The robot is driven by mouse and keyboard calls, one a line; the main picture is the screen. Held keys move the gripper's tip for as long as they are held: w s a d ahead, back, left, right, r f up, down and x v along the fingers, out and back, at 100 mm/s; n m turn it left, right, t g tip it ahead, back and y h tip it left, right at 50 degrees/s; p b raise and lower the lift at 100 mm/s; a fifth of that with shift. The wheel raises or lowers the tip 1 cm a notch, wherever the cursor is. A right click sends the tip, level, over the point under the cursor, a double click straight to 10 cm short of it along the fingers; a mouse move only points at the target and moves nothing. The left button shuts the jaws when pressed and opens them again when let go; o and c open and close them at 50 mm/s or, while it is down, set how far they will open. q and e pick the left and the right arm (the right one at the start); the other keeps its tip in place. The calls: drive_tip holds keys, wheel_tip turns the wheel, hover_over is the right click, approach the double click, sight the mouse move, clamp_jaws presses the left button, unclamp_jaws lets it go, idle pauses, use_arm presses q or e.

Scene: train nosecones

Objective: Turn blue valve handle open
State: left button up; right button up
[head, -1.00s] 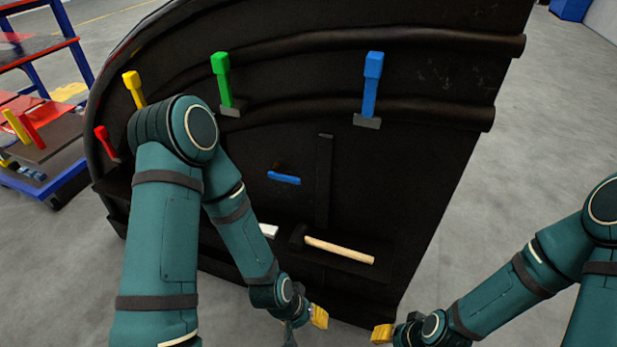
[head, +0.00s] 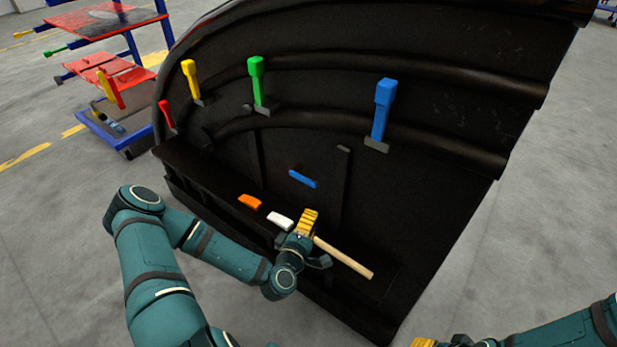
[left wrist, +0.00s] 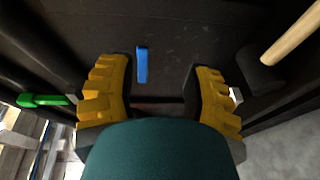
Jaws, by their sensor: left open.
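A small blue handle (head: 302,178) lies slanted on the face of the black nosecone, below the row of levers. It also shows in the left wrist view (left wrist: 142,65), upright in the picture and seen through the gap between the fingers. A larger blue lever (head: 383,110) stands upright at the upper right. My left gripper (head: 307,222), with yellow fingers, is just below the small blue handle and apart from it. In the left wrist view its fingers (left wrist: 158,82) are spread and empty. My right gripper (head: 424,342) barely shows at the bottom edge, mostly cut off.
Red (head: 166,113), yellow (head: 191,80) and green (head: 257,82) levers stand on the nosecone. On its ledge lie an orange piece (head: 249,201), a white piece (head: 280,220) and a wooden-handled hammer (head: 345,258), close to my left gripper. A cart (head: 125,138) stands at left.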

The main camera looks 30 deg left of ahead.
sight(308, 183)
use_arm(q)
drive_tip(key=a+r+n+y, duration=0.2)
drive_tip(key=a+y, duration=0.1)
drive_tip(key=a, duration=0.1)
drive_tip(key=x, duration=1.3)
drive_tip(key=shift+d+b, duration=0.15)
drive_tip(key=shift+b, duration=0.2)
clamp_jaws()
